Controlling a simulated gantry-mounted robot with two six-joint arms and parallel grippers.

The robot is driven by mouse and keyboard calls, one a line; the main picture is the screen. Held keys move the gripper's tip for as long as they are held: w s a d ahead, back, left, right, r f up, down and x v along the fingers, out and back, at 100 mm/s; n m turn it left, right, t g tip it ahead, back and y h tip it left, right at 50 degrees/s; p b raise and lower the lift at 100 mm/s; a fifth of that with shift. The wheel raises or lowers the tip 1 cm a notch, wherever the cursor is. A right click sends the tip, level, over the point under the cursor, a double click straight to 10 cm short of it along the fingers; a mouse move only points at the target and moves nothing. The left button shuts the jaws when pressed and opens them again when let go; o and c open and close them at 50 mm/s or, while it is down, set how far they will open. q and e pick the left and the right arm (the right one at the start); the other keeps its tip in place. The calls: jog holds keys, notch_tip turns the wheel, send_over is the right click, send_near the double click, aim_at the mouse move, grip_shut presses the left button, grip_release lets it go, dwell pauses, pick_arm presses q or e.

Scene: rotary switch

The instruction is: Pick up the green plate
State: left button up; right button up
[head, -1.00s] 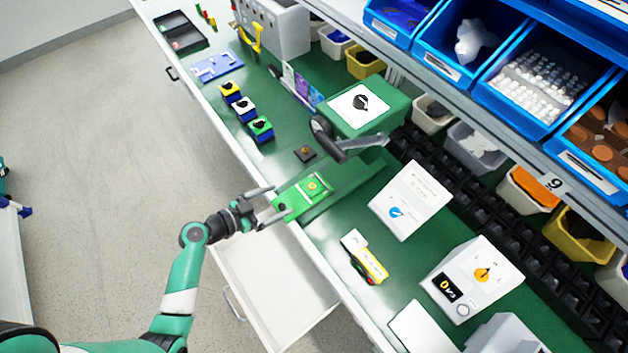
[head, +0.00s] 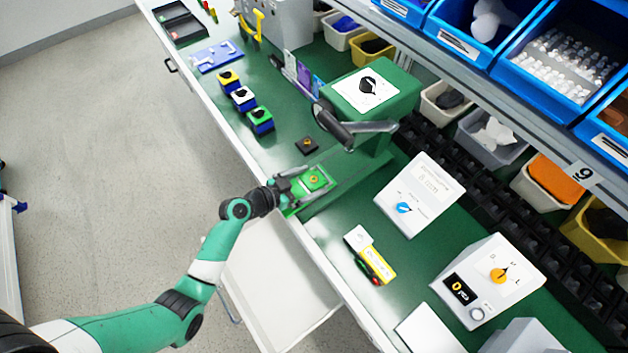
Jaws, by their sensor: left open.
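The green plate (head: 318,177) lies on the bed of the green press fixture, near the front edge of the bench. It is a bright green square with a small yellow round mark on it. My left gripper (head: 309,182) has its two fingers apart, one on the far side and one on the near side of the plate. Whether the fingers touch the plate is not clear. My right gripper is not in view.
The green press head (head: 385,92) with its dark lever (head: 336,130) stands just behind the plate. A small dark square (head: 307,146) and several coloured switch blocks (head: 240,98) lie to the left. White switch boxes (head: 420,195) stand to the right. An open drawer (head: 275,275) is below.

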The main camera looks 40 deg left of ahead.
aim_at(308, 183)
pick_arm(q)
jog(key=shift+c, duration=0.2)
jog(key=c, duration=1.3)
jog(key=shift+c, duration=0.2)
jog(key=shift+r, duration=0.2)
jog(key=shift+r+p, duration=0.3)
jog(key=shift+r, duration=0.05)
notch_tip(308, 183, up, 3)
jog(key=shift+f+p, duration=0.2)
jog(key=shift+p, duration=0.5)
jog(key=s+d+r+p, duration=0.5)
jog(key=s+r, duration=0.4)
jog(key=s, duration=0.3)
jog(key=shift+s+d+r, duration=0.2)
jog(key=shift+s+d, duration=0.1)
jog(key=shift+d, duration=0.4)
